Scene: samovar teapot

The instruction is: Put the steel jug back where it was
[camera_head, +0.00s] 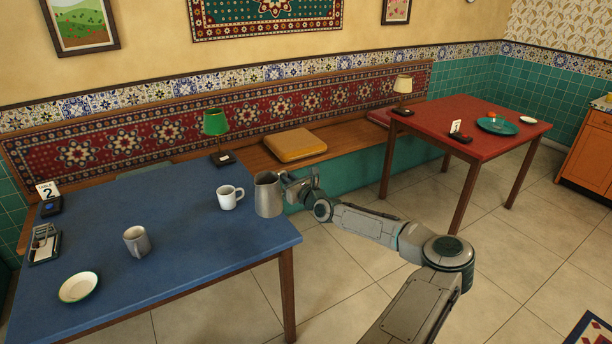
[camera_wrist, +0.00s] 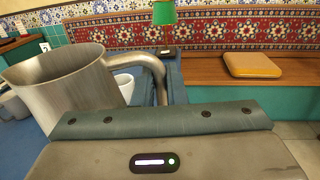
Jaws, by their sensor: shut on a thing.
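The steel jug (camera_head: 267,196) is upright at the right edge of the blue table (camera_head: 200,255). I cannot tell whether its base touches the tabletop or hangs just above it. My gripper (camera_head: 287,188) is to the right of the jug and shut on its handle. In the wrist view the jug (camera_wrist: 70,92) fills the left side, with its handle (camera_wrist: 157,72) curving down behind my gripper's housing.
A white mug (camera_head: 229,197) stands just left of the jug. A red table (camera_head: 470,125) stands at right.

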